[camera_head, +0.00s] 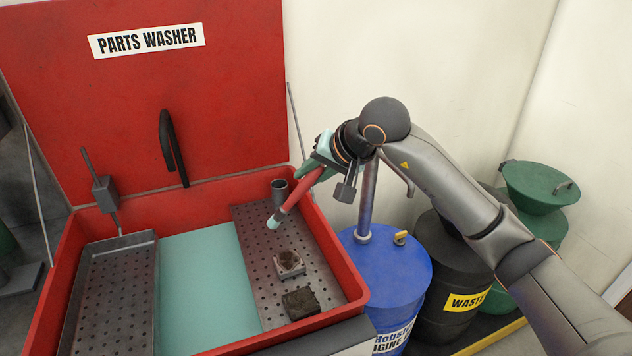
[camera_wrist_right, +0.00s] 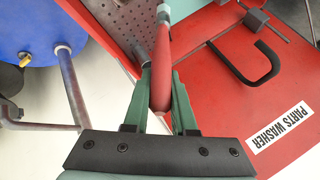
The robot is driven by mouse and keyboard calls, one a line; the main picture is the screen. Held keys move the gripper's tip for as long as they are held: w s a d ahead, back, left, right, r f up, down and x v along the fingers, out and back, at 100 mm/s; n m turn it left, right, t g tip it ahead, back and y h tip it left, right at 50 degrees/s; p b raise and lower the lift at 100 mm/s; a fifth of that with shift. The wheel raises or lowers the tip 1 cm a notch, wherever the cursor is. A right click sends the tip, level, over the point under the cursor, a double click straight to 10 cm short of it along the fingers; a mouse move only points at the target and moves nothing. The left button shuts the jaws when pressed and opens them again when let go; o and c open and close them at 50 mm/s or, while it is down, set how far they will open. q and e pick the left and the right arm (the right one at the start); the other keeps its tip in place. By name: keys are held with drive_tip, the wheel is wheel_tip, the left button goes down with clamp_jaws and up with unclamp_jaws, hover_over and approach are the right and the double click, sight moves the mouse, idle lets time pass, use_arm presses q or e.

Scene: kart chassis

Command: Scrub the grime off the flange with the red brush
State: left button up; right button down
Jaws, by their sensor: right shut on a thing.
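My right gripper (camera_head: 324,160) is shut on the red brush (camera_head: 298,193), above the right side of the parts washer. The brush slants down and left, its pale teal tip above the perforated shelf. In the right wrist view, the green fingers (camera_wrist_right: 160,90) clasp the red handle (camera_wrist_right: 162,55). A grey squarish part with a dark brown top (camera_head: 289,263) sits on the shelf, apart from the brush tip. A darker, grimy block (camera_head: 300,303) lies nearer the front. I cannot tell for sure which is the flange. My left gripper is not in view.
The red washer tub (camera_head: 335,262) has perforated shelves at left (camera_head: 105,300) and right (camera_head: 256,258), with teal liquid (camera_head: 200,285) between. A metal cup (camera_head: 279,192) stands at the right shelf's back. The open lid (camera_head: 140,80) rises behind. Blue (camera_head: 390,275) and black (camera_head: 455,268) drums stand right.

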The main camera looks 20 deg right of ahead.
wheel_tip(320, 180, down, 6)
drive_tip(key=w+b, duration=0.1)
drive_tip(key=b, duration=0.2)
drive_tip(key=shift+d, duration=0.2)
